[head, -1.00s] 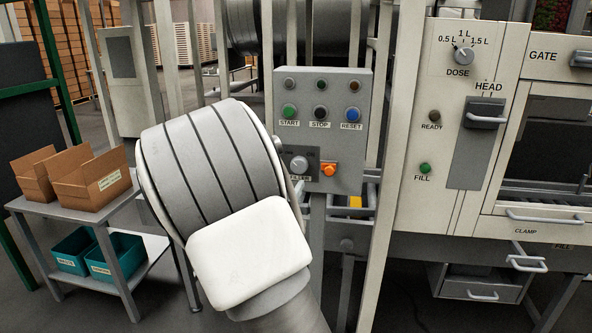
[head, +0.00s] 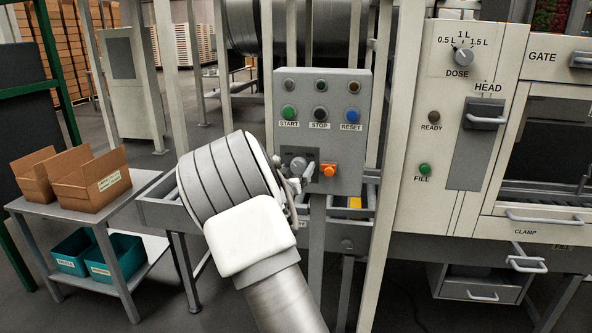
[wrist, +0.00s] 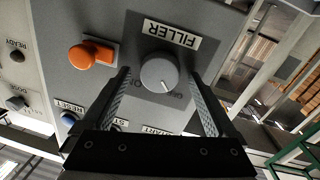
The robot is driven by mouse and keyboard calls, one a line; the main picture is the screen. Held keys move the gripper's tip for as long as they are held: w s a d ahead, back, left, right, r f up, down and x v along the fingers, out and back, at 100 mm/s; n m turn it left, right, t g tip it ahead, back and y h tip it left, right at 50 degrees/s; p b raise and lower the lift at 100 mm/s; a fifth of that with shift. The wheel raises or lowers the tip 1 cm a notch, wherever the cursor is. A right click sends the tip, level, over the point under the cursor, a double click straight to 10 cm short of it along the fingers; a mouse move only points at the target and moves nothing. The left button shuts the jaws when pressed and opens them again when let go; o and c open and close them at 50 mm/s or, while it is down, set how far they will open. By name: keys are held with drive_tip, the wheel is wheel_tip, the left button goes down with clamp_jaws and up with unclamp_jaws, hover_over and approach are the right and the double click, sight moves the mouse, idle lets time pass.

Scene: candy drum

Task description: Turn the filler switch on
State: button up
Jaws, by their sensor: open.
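The filler switch is a round grey knob (wrist: 159,73) under an upside-down FILLER label (wrist: 171,33) in the wrist view. Its pale pointer mark faces down and slightly right in that view; the lettering beside it is partly hidden. In the head view the knob (head: 298,164) is on the lower left of the grey control box (head: 342,105). My gripper (wrist: 160,79) is open, with one finger on each side of the knob in the picture. I cannot tell whether the fingers touch it. In the head view my gripper (head: 291,186) is beside the knob, partly covering the panel.
An orange switch (head: 328,170) sits just right of the knob. START (head: 289,112), STOP (head: 320,113) and RESET (head: 352,115) buttons are above. A pale post (head: 385,200) stands right of the box. A table with cardboard boxes (head: 92,180) is at left.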

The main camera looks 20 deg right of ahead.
drive_tip(key=c, duration=1.4)
drive_tip(key=shift+o, duration=0.2)
drive_tip(key=shift+f+m+b, duration=0.1)
drive_tip(key=shift+m+b, duration=0.2)
drive_tip(key=m+b, duration=0.3)
drive_tip(key=shift+f+b, duration=0.1)
drive_tip(key=shift+b, duration=0.3)
drive_tip(key=m+b, duration=0.5)
drive_tip(key=shift+s+d+y, duration=0.15)
drive_tip(key=shift+y, duration=0.25)
drive_tip(key=m+b, duration=0.3)
drive_tip(key=m, duration=0.1)
drive_tip(key=shift+d+m+y+b, duration=0.1)
drive_tip(key=shift+m+y+b, duration=0.2)
drive_tip(key=shift+b, duration=0.05)
drive_tip(key=shift+m+b, duration=1.55)
drive_tip(key=shift+m, duration=0.25)
drive_tip(key=shift+r+y, duration=0.2)
drive_tip(key=shift+y, duration=0.1)
